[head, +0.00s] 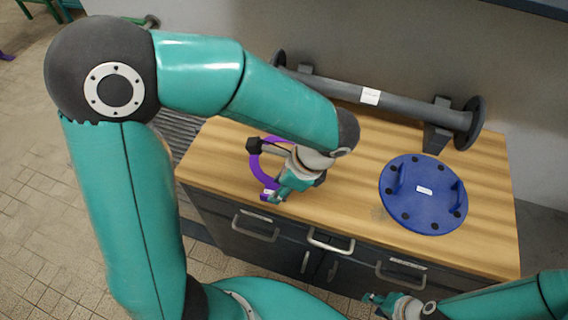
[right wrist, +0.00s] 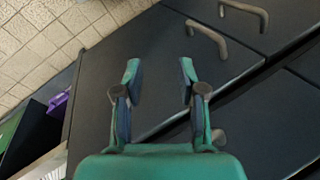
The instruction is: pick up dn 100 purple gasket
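The purple gasket (head: 255,170) is a flat ring lying on the left part of the wooden worktop, with a small label on its near side. My left gripper (head: 277,195) points down over the near right part of the ring, which the gripper and wrist partly hide. Its fingertips are close to the ring's near edge; whether they touch it or close on it cannot be told. My right gripper (head: 376,302) is low in front of the cabinet, away from the gasket. In the right wrist view its two fingers (right wrist: 160,76) are apart with nothing between them.
A blue round flange cover (head: 424,213) with two handles lies on the right of the worktop (head: 350,215). A grey flanged pipe (head: 415,108) lies along the back. Drawer handles (head: 331,241) stick out of the cabinet front. A small purple thing (right wrist: 57,104) shows at left, unclear.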

